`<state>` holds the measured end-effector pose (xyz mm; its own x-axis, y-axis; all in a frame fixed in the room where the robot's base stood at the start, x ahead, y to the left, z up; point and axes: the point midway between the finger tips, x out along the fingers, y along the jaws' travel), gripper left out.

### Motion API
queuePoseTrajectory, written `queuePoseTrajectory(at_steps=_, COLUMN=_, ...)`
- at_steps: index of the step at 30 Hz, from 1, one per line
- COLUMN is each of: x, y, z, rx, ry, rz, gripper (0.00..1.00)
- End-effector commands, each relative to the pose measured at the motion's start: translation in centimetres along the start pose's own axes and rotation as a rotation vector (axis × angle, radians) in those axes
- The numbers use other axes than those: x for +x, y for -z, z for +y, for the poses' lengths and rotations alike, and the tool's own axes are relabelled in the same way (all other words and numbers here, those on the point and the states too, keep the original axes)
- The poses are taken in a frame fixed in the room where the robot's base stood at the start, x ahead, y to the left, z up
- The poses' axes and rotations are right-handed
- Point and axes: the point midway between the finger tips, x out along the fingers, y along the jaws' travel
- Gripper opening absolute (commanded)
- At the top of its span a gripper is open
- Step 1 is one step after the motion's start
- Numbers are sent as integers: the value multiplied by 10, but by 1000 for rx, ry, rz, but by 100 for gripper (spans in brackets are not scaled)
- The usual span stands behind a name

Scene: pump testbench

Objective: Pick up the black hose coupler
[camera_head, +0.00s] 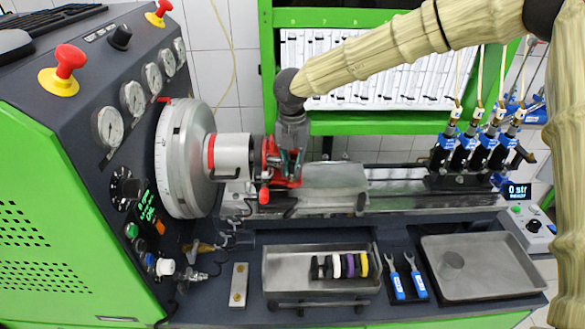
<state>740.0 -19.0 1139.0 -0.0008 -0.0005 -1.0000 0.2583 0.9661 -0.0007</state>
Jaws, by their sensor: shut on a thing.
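Several small couplers stand in a row in a shallow metal tray (290,262) at the front middle of the bench. The black couplers (316,268) are at the left of the row, beside white, purple and yellow ones. My gripper (289,168) points down at the red clamp-like part (267,160) beside the grey drum's shaft, well behind and above the tray. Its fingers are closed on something. The thing between them is too small and overlapped by the red part to identify.
The large grey drum (180,158) and gauge panel stand at the left. Two blue-handled tools (408,276) lie right of the coupler tray. Blue-black injectors (470,150) stand at the back right.

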Motion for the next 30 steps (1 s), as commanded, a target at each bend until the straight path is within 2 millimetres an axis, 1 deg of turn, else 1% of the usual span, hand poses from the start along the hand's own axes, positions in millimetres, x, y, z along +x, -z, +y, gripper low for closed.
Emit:
queuePoseTrajectory(at_steps=4, x=-4, y=0, z=0, rx=1, ry=-1, rz=-1, gripper=0)
queuePoseTrajectory(at_steps=8, x=-12, y=-1, z=0, rx=1, ry=-2, rz=-1, gripper=0)
queuePoseTrajectory(at_steps=14, x=-33, y=0, z=0, rx=1, ry=-2, rz=-2, gripper=0)
queuePoseTrajectory(at_steps=23, x=-37, y=45, z=-11, rx=-2, ry=-1, rz=-1, gripper=0)
queuePoseTrajectory(at_steps=30, x=-41, y=98, z=-24, rx=-3, ry=-1, rz=-2, gripper=0)
